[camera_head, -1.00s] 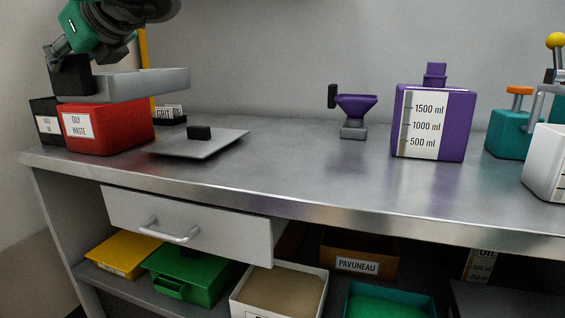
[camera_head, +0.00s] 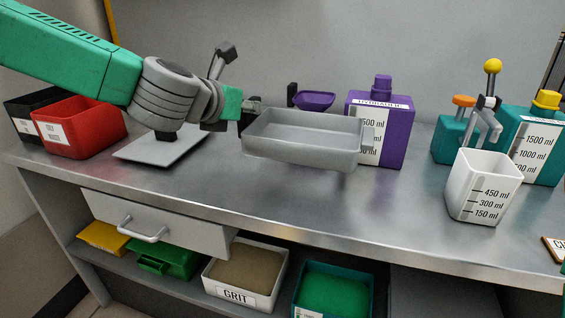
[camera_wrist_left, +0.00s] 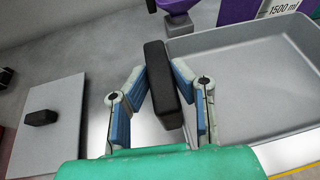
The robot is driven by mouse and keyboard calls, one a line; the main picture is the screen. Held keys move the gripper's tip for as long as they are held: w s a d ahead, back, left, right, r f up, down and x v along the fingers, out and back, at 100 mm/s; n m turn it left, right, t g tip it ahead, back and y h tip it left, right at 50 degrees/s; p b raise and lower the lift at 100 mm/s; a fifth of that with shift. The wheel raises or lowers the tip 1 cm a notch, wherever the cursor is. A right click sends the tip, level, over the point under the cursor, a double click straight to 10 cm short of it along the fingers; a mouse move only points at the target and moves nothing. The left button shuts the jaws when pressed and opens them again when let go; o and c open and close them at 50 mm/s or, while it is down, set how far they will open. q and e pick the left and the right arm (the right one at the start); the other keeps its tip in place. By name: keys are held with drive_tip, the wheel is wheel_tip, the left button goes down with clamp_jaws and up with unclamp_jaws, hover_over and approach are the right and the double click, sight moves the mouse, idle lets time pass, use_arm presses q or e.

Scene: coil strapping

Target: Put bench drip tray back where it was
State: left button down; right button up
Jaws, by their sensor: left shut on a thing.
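The grey bench drip tray (camera_head: 305,155) is a shallow rectangular pan held above the bench, right of my left gripper (camera_head: 248,115). My left gripper is shut on the tray's black handle block at its left end. In the left wrist view the black handle (camera_wrist_left: 165,85) sits between the blue-padded fingers (camera_wrist_left: 160,105), and the empty tray (camera_wrist_left: 250,85) extends to the right. The tray hides part of the purple funnel and the purple container behind it. My right gripper is not in view.
A flat grey plate (camera_head: 160,149) with a black knob lies at left, beside the red oily waste bin (camera_head: 75,128). The purple container (camera_head: 392,133) stands behind. A white measuring beaker (camera_head: 482,188) and teal containers (camera_head: 455,140) stand right. The front bench middle (camera_head: 300,205) is clear.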

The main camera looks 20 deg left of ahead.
use_arm(q)
drive_tip(key=f, duration=0.1)
drive_tip(key=f+b, duration=0.1)
drive_tip(key=f, duration=0.3)
drive_tip(key=shift+w+a, duration=0.1)
drive_tip(key=shift+a, duration=0.15)
drive_tip(key=shift+a+f+b, duration=0.4)
drive_tip(key=shift+a+f, duration=0.1)
drive_tip(key=shift+f, duration=0.1)
wheel_tip(320, 180, down, 2)
drive_tip(key=shift+f+b, duration=0.25)
drive_tip(key=shift+b, duration=0.2)
drive_tip(key=shift+d+f, duration=0.2)
drive_tip(key=shift+f, duration=0.05)
drive_tip(key=shift+d+r, duration=0.15)
drive_tip(key=shift+d, duration=0.2)
drive_tip(key=c, duration=1.8)
unclamp_jaws()
drive_tip(key=o, duration=0.4)
drive_tip(key=shift+a, duration=0.2)
drive_tip(key=shift+a+f, duration=0.2)
drive_tip(key=shift+a, duration=0.1)
drive_tip(key=shift+s+d+r, duration=0.15)
drive_tip(key=shift+s+r, duration=0.15)
drive_tip(key=shift+r, duration=0.05)
drive_tip(key=v, duration=1.1)
drive_tip(key=shift+s+p, duration=0.25)
drive_tip(key=shift+p, duration=0.1)
